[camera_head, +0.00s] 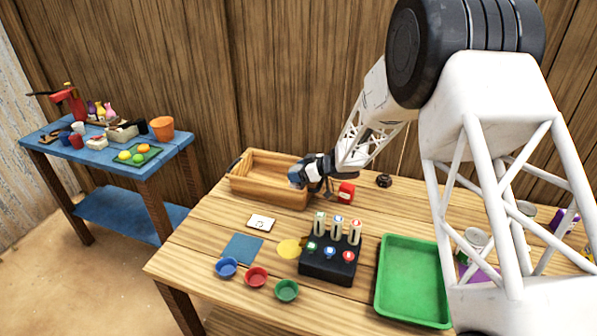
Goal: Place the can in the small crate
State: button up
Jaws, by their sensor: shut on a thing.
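The small crate is an open wooden box (240,188) at the back left of the wooden table. My gripper (302,178) is at the crate's right end, at about rim height in the picture. It is shut on a small blue-grey thing (296,177), which looks like a can but is mostly hidden by the dark fingers. The held thing overlaps the crate's right end; I cannot tell whether it is over the inside or touches the rim. Another can (475,239) with a silver top stands at the right, partly behind my arm's white frame.
A red item (346,193) stands just right of my gripper, and a dark round object (384,180) lies beyond it. A black block with pegs (328,265), a green tray (412,280) and small bowls (256,277) fill the front. A blue side table (100,150) stands left.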

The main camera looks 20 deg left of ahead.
jog(key=shift+f, duration=0.1)
jog(key=o, duration=1.1)
jog(key=shift+d+r, duration=0.15)
jog(key=shift+r, duration=0.05)
jog(key=v, duration=1.1)
jog(key=shift+d+r, duration=0.1)
jog(key=shift+d, duration=0.2)
